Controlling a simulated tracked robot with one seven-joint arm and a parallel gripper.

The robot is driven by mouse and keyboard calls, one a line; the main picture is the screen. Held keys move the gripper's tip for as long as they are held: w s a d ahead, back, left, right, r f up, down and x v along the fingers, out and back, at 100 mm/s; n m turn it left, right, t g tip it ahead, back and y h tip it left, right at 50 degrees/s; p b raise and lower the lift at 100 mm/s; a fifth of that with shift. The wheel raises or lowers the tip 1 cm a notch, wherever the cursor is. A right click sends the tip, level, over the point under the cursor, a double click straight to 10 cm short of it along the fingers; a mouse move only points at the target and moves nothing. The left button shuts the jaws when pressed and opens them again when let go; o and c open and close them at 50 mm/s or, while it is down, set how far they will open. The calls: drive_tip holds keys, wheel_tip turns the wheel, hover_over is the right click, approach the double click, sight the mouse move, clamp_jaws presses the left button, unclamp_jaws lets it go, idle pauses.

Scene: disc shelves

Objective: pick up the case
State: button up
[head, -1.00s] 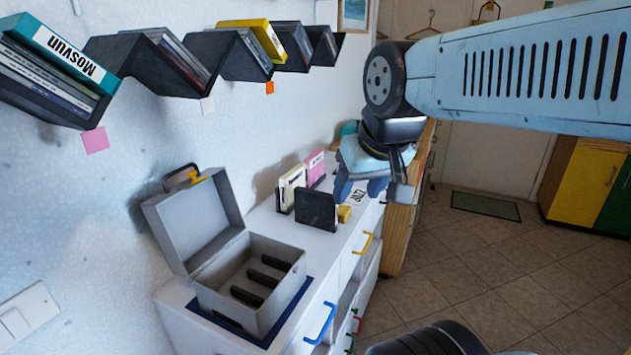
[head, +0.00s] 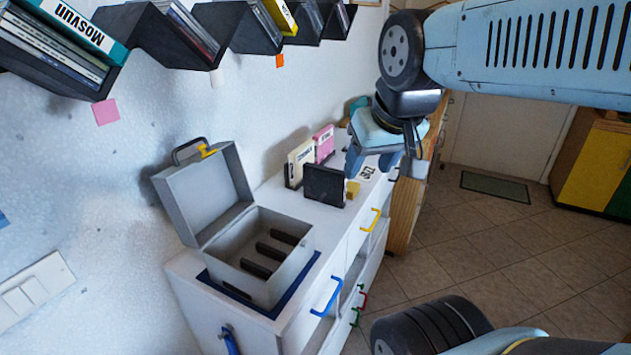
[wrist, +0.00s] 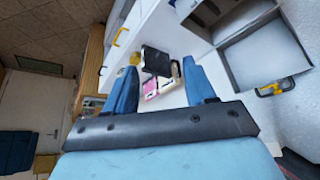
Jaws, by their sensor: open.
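A cream case (head: 300,164) and a pink case (head: 324,143) stand upright on the white cabinet, behind a black panel (head: 324,185). In the wrist view, the cream case (wrist: 170,82), pink case (wrist: 150,88) and black panel (wrist: 157,60) show between my fingers, beyond them. My gripper (head: 374,165) is open and empty, above the cabinet to the right of these cases. Its two blue fingers are spread apart in the wrist view (wrist: 162,68). It touches no case that I can see.
An open grey box (head: 289,283) with dark dividers stands on a blue mat at the cabinet's near end. A small yellow block (head: 352,190) and a JAZZ label (head: 367,173) lie near the panel. Black zigzag wall shelves (head: 165,45) hold discs above. Tiled floor lies right.

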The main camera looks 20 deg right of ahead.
idle(0.5)
drive_tip(key=m+t+y, duration=0.7)
drive_tip(key=m+y, duration=0.6)
drive_tip(key=m, duration=1.4)
approach(337, 189)
drive_tip(key=x, duration=0.7)
drive_tip(key=w+x, duration=0.1)
drive_tip(key=x, duration=0.2)
drive_tip(key=shift+w+d+f, duration=0.1)
drive_tip(key=shift+d+f, duration=0.15)
drive_tip(key=shift+f, duration=0.15)
clamp_jaws()
